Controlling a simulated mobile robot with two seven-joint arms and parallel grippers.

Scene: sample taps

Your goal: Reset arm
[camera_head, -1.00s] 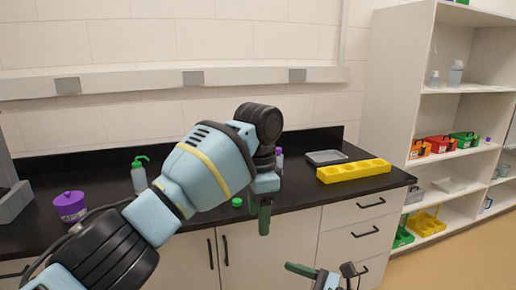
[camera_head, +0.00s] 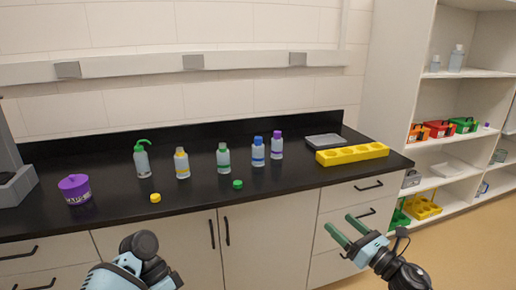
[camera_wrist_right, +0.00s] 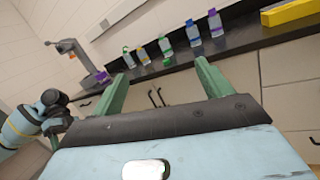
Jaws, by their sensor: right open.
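My right gripper (camera_head: 339,223) is in front of the drawers at the right, below the counter edge. Its two green fingers are apart with nothing between them, as the right wrist view (camera_wrist_right: 160,72) also shows. Part of my left arm (camera_head: 135,265) shows at the bottom left, low in front of the cabinet; its gripper is out of sight.
The black counter (camera_head: 110,215) holds a green-topped wash bottle (camera_head: 142,160), yellow-label (camera_head: 182,165), green-label (camera_head: 223,158), blue-capped (camera_head: 258,152) and purple-capped (camera_head: 277,146) bottles. Loose yellow (camera_head: 155,198) and green (camera_head: 238,184) caps, a purple tub (camera_head: 75,190), yellow rack (camera_head: 352,154) and grey tray (camera_head: 325,140) also lie there.

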